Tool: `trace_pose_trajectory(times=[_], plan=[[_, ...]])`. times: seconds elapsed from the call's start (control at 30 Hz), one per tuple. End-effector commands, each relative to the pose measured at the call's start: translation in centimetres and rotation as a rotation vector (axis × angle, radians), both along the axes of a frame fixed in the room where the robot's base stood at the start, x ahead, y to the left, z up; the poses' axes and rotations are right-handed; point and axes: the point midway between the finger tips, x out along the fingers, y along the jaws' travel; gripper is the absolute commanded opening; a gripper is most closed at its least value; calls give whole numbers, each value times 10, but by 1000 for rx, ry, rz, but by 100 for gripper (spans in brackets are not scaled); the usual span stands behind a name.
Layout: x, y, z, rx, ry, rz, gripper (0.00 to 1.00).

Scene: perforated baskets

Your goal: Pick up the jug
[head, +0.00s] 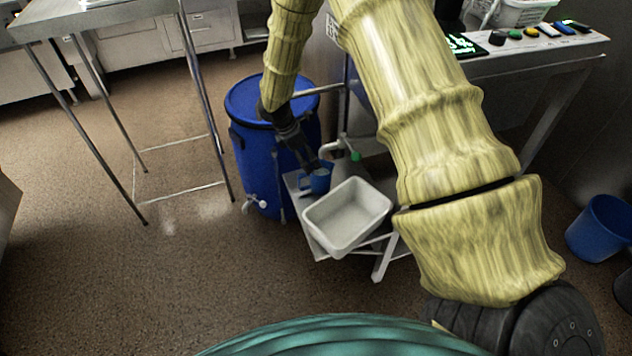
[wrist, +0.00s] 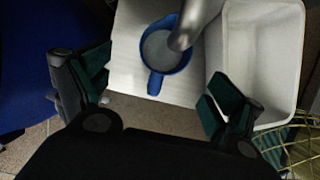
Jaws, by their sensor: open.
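The jug is a small blue vessel with a handle. In the head view the jug (head: 318,180) stands on a low white stand (head: 301,205), just left of a white tub. In the wrist view the jug (wrist: 180,62) shows from above, its handle pointing toward me, and a grey metal pipe covers part of its opening. My gripper (head: 312,166) reaches down at the jug in the head view. In the wrist view my gripper (wrist: 156,92) has its two fingers wide apart, with the jug's handle ahead between them. I see no grip on the jug.
The white tub (head: 347,216) sits right of the jug, close to my right finger in the wrist view. A large blue barrel (head: 255,160) stands left of the stand. A metal pipe (wrist: 190,28) rises over the jug. A blue bucket (head: 600,228) is far right.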

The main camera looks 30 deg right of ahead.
Motion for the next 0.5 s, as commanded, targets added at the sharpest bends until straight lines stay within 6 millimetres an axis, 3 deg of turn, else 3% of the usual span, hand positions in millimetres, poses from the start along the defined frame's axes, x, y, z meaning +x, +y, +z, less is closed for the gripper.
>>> trace_pose_trajectory(times=[0.1, 0.5], plan=[[-2, -6, -17, 1, 2, 0, 93], [-8, -16, -47, 3, 2, -1, 93]])
